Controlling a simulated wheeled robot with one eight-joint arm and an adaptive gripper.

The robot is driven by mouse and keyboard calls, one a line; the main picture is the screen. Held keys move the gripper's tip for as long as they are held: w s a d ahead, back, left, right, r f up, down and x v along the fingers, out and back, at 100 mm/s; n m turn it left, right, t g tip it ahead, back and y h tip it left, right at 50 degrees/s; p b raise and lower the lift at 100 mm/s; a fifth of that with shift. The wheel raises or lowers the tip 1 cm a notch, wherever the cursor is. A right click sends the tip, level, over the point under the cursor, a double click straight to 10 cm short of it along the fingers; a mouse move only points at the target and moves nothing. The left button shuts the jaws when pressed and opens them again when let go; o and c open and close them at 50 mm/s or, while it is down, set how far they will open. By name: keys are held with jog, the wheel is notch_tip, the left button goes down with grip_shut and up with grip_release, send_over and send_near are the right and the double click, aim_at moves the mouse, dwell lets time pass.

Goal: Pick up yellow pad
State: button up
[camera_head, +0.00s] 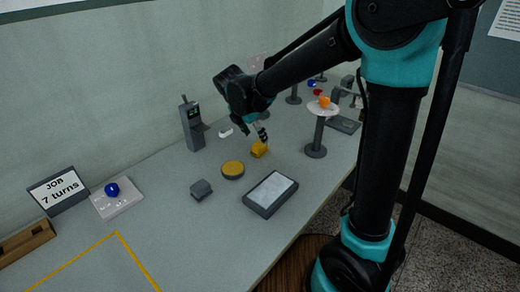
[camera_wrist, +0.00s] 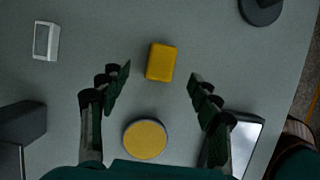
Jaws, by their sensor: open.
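The yellow pad (camera_head: 259,149) is a small yellow block lying on the grey bench, just beyond a round yellow-topped disc. In the wrist view the yellow pad (camera_wrist: 161,62) lies near the middle top, ahead of and between my two fingers. My gripper (camera_wrist: 160,80) is open and empty, its fingers spread wide on either side. In the head view my gripper (camera_head: 262,135) is right above the pad, partly in front of it. I cannot tell the exact height of the fingers over the bench.
The round yellow disc (camera_head: 233,170), also in the wrist view (camera_wrist: 145,139), sits close by. A grey-framed tablet (camera_head: 271,193), a small grey block (camera_head: 201,189), a dark upright device (camera_head: 192,124) and a pedestal with an orange piece (camera_head: 318,130) stand around.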

aim_at(259, 144)
jog(key=shift+x, duration=3.35)
jog(key=shift+s, duration=0.1)
jog(key=c, duration=1.2)
